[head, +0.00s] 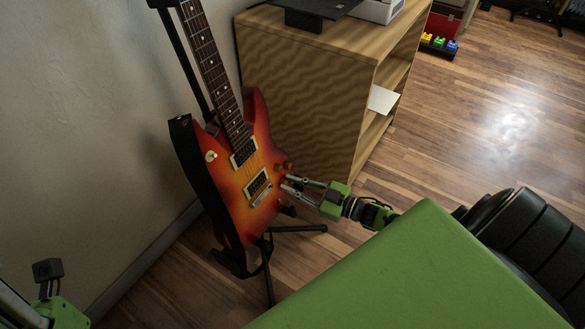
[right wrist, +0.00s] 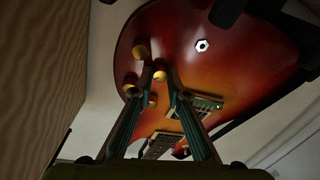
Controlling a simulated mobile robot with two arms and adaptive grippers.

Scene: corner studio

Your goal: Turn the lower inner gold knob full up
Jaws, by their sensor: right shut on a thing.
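A sunburst electric guitar (head: 228,184) leans upright on a stand against the wall in the head view. Its body hangs upside down in the right wrist view (right wrist: 185,45). Several gold knobs sit near the body's edge there. The lower inner gold knob (right wrist: 160,76) shows between the fingertips of my right gripper (right wrist: 160,72), which is shut on it. In the head view the right gripper (head: 285,183) reaches the guitar's face from the right, and its fingers partly hide the knobs.
A wooden shelf unit (head: 305,95) stands close behind and to the right of the guitar. The black stand's legs (head: 300,229) spread on the wood floor below. The wall (head: 85,110) is close on the left. Open floor (head: 480,125) lies to the right.

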